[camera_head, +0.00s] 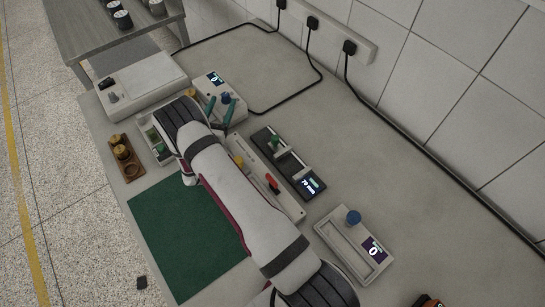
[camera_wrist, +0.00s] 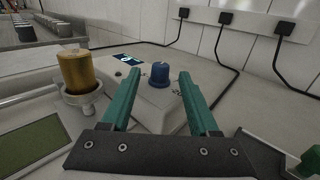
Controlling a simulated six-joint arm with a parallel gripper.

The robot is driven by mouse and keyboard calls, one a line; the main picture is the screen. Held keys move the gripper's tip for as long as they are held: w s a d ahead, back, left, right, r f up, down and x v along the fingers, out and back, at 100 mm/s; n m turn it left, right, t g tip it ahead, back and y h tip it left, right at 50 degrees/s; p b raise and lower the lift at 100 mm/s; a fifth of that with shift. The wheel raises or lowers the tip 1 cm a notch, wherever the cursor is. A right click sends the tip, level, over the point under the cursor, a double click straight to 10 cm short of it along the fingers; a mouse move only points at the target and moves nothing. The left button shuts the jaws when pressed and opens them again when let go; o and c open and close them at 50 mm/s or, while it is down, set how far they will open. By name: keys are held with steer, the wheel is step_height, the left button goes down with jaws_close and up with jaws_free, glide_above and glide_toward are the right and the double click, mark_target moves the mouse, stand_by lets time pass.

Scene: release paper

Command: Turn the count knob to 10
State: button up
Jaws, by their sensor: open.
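A blue knob (camera_wrist: 160,74) sits on a sloped pale box (camera_wrist: 158,105), with a number 20 printed beside it, in the wrist view. A dark display (camera_wrist: 128,59) is behind it on the left. In the head view this box (camera_head: 240,111) has a blue knob (camera_head: 225,97) and a lit display (camera_head: 215,78) that seems to read 0. My gripper (camera_wrist: 160,72) is open, its teal fingers pointing toward the knob, one on each side in the picture. It also shows in the head view (camera_head: 222,103). I cannot tell whether either finger touches the knob.
A brass cylinder (camera_wrist: 78,72) stands left of my fingers in the wrist view. Another pale device (camera_head: 352,246) with a blue knob stands lower right in the head view. A dark slider unit (camera_head: 288,162) and a red-lever panel (camera_head: 289,200) lie beside my arm.

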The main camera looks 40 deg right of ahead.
mark_target(224, 98)
steer(key=shift+m+g+h, duration=0.3)
steer(key=x, duration=0.4)
steer(key=shift+w+r, duration=0.1)
steer(key=shift+w, duration=0.1)
steer(key=shift+m+g+h, duration=0.4)
steer(key=shift+g, duration=0.1)
steer(key=v, duration=1.5)
steer(key=shift+s+a, duration=0.1)
steer(key=shift+a, duration=0.25)
steer(key=s+d+r+m+g, duration=0.7)
steer(key=s+r+m+g, duration=0.2)
steer(key=s+r+m, duration=0.15)
steer(key=s+a+r+m+g+y, duration=0.1)
steer(key=s+r+m+g+y, duration=0.1)
steer(key=s+m, duration=0.3)
steer(key=s+a+r+m+g+y, duration=0.1)
steer(key=s+r+m+g+y, duration=0.1)
steer(key=s, duration=0.7)
steer(key=m+g+y, duration=0.1)
steer(key=m+y, duration=0.1)
steer(key=m, duration=0.1)
steer(key=shift+s+y, duration=0.3)
steer(key=shift+y, duration=0.1)
steer(key=shift+r+m, duration=0.15)
steer(key=shift+m, duration=0.1)
